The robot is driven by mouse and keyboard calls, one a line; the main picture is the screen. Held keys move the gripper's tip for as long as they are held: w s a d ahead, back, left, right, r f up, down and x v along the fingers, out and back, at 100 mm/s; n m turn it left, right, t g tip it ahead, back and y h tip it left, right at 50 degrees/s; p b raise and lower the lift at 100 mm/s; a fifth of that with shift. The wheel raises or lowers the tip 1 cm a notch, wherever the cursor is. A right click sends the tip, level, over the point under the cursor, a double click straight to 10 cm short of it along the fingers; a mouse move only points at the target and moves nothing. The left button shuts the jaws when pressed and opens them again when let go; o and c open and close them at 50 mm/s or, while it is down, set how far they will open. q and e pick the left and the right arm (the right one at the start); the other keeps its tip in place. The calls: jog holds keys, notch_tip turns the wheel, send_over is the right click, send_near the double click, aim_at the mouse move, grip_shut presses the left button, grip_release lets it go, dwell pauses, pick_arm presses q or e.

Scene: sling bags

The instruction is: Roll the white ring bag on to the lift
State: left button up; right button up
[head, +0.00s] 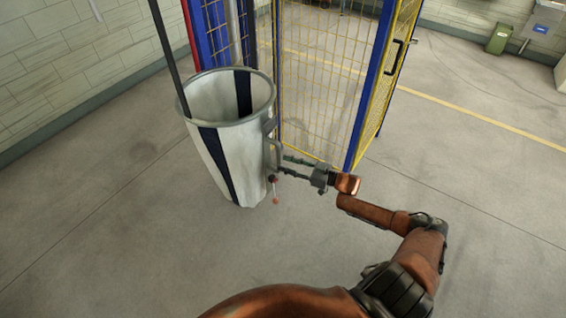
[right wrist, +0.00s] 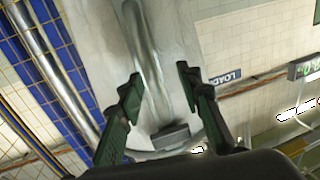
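The white ring bag (head: 222,150) is a tall pale cylinder with dark blue stripes and a grey ring rim. It stands upright on the floor, left of centre in the head view. A grey bar handle (head: 277,150) is on its right side; it also shows in the right wrist view (right wrist: 146,50). My right gripper (head: 282,167) is at the handle's lower part. Its two fingers (right wrist: 160,88) are spread, with the handle showing between them; I cannot tell whether they touch it. A blue-framed yellow mesh cage (head: 318,75), apparently the lift, stands right behind the bag.
A mesh panel with a black handle (head: 396,55) stands at the cage's right side. A green bin (head: 499,39) is far right. The floor left and right of the bag is clear.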

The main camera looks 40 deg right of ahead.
jog(key=shift+p+v, duration=0.55)
jog(key=shift+v, duration=1.7)
